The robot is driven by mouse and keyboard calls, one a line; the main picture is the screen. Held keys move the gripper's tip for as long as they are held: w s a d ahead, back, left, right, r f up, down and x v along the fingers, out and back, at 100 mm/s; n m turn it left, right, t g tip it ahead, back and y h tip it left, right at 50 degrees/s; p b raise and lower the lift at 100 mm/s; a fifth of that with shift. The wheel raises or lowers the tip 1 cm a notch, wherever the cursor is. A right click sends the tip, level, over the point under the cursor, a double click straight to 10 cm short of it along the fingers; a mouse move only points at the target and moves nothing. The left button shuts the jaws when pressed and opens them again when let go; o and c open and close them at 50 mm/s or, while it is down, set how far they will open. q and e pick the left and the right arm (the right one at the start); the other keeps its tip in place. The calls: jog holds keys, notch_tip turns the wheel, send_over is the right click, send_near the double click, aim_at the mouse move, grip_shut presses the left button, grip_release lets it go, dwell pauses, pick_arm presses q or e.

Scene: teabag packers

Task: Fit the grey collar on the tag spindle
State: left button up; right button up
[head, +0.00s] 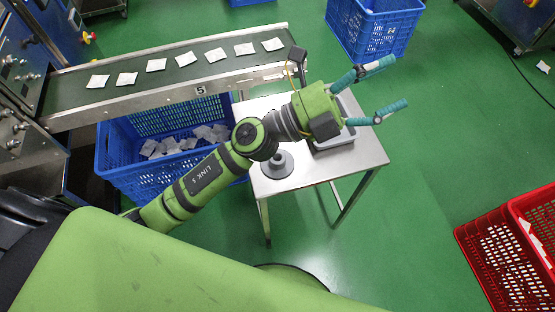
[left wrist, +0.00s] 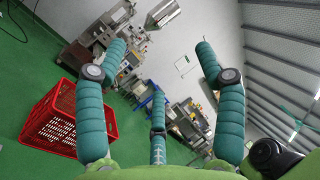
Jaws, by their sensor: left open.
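A grey round-based piece with a raised middle (head: 277,166) stands on the small metal table (head: 296,181), near its left front corner. It may be the tag spindle or the collar; I cannot tell which, as my left arm hides part of it. A grey tray-like block (head: 336,147) lies on the table's right side, partly under my left gripper. My left gripper (head: 397,83) is open and empty, above the table's far right edge, its teal fingers pointing right. Its spread fingers also show in the left wrist view (left wrist: 158,75). My right gripper is not in view.
A conveyor (head: 130,98) with several white teabags runs behind the table. A blue crate (head: 125,172) of teabags stands left of it, another blue crate (head: 372,38) behind. A red crate (head: 490,262) stands at right, also in the left wrist view (left wrist: 40,122). Green floor between is clear.

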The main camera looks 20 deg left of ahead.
pick_arm(q)
jog(key=s+d+f+m+g, duration=0.3)
jog(key=d+m+g, duration=0.1)
jog(key=m+g, duration=0.3)
jog(key=m+g+y, duration=0.5)
jog(key=m+y, duration=0.3)
jog(key=y, duration=1.2)
send_over(278, 158)
jog(key=f, duration=1.4)
jog(key=s+f, duration=0.1)
jog(key=f, duration=0.7)
jog(key=shift+a+f, duration=0.1)
jog(key=shift+f, duration=0.25)
jog(key=f, duration=0.2)
jog(key=f+p, duration=0.1)
jog(key=f, duration=0.3)
jog(key=shift+d+f, duration=0.1)
jog(key=shift+d, duration=0.15)
jog(key=shift+c, duration=0.4)
